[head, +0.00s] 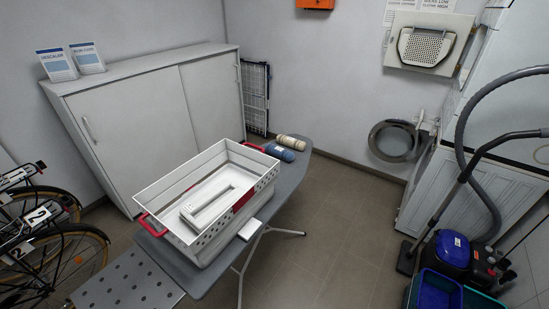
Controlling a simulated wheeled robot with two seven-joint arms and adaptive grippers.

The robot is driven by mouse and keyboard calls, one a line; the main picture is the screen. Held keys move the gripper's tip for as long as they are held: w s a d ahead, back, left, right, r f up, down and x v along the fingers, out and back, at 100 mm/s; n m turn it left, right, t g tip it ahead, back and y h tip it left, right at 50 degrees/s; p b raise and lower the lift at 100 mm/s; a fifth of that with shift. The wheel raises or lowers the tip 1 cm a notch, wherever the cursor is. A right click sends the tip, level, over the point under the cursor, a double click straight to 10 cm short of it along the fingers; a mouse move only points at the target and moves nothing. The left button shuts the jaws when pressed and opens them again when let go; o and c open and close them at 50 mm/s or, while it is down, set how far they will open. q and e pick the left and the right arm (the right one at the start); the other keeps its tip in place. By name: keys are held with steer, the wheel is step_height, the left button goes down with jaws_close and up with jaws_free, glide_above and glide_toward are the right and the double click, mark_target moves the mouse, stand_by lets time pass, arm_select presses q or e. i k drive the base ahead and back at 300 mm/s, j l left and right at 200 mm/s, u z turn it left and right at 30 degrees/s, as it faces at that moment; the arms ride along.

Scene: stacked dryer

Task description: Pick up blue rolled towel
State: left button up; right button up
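The blue rolled towel (279,152) lies on the far end of the grey ironing board (212,279), just beyond the basket's far right corner. A cream rolled towel (292,142) lies close behind it. A white basket (158,188) with red handles stands on the board in front of the towels. The basket's rim comes close to the blue towel in the picture; I cannot tell whether they touch. Neither of my grippers shows in the head view.
A white cabinet (140,118) stands behind the board. A folded drying rack (256,97) leans at the wall. Bicycles (45,235) stand at left. A vacuum cleaner (447,252) and its hose are at right. The floor (325,235) right of the board is clear.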

mark_target(288, 156)
steer(key=i+l+z, duration=0.1)
steer(key=l, duration=0.25)
steer(key=i+l+z, duration=0.1)
steer(key=i+l, duration=0.25)
steer(key=i+l+z, duration=0.15)
steer(key=i+l, duration=0.15)
steer(key=i+l+z, duration=0.1)
steer(key=i, duration=0.3)
steer(key=i+l+z, duration=0.25)
steer(key=i, duration=0.55)
steer(key=i+z, duration=0.3)
steer(key=i, duration=0.5)
steer(key=i+j+z, duration=0.25)
steer(key=i, duration=0.55)
steer(key=i+j+z, duration=0.3)
steer(key=i+j, duration=0.45)
steer(key=i+j+z, duration=0.1)
steer(key=j, duration=0.4)
steer(key=i+j+z, duration=0.15)
steer(key=j, duration=0.3)
steer(key=j+z, duration=0.1)
steer(key=j, duration=0.4)
